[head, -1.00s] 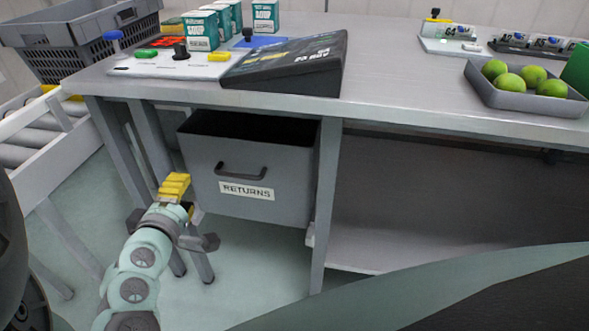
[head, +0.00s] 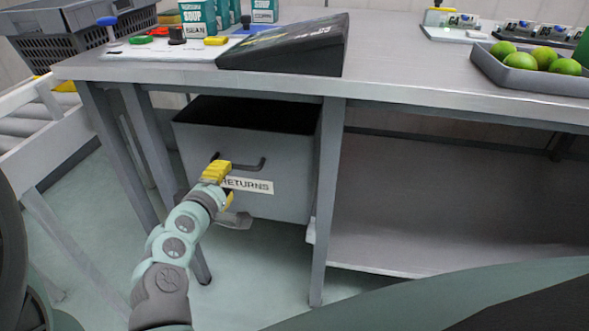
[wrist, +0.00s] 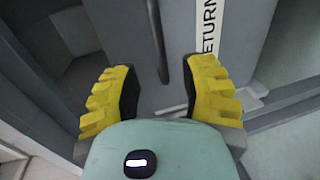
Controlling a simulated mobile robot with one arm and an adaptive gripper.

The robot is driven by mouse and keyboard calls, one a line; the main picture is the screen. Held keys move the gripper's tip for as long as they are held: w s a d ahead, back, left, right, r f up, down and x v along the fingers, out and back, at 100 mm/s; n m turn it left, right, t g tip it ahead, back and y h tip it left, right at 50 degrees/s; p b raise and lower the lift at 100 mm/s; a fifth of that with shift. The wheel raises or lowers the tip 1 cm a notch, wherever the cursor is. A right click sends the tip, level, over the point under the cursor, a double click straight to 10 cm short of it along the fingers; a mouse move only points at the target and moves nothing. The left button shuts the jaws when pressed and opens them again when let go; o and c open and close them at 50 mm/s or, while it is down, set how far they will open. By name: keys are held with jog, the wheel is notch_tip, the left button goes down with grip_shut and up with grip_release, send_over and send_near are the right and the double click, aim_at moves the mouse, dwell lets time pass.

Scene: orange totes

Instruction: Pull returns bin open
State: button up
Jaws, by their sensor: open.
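The returns bin (head: 285,198) is a grey drawer under the bench, labelled RETURNS (head: 252,186), and stands partly pulled out with its dark open top showing. Its dark bar handle (head: 250,166) is on the front face above the label. My gripper (head: 215,172) is in front of the bin's left part, at the handle's left end, and covers the label's left edge. In the wrist view my yellow fingers (wrist: 160,92) are spread apart. The handle (wrist: 157,40) shows between and beyond them, with the label (wrist: 208,28) to the right. Whether the fingers touch the handle cannot be told.
The bench top (head: 410,62) holds a dark tilted console (head: 285,45), soup boxes (head: 198,17) and a grey tray (head: 535,78) of green fruit. A bench leg (head: 328,200) stands right of the bin. A roller conveyor (head: 28,130) is at the left. The floor before the bin is clear.

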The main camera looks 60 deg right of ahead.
aim_at(235, 168)
jog(key=b+x, duration=0.1)
jog(key=x, duration=0.6)
jog(key=shift+d, duration=0.2)
jog(key=shift+o, duration=0.3)
grip_shut()
jog(key=shift+a, duration=0.1)
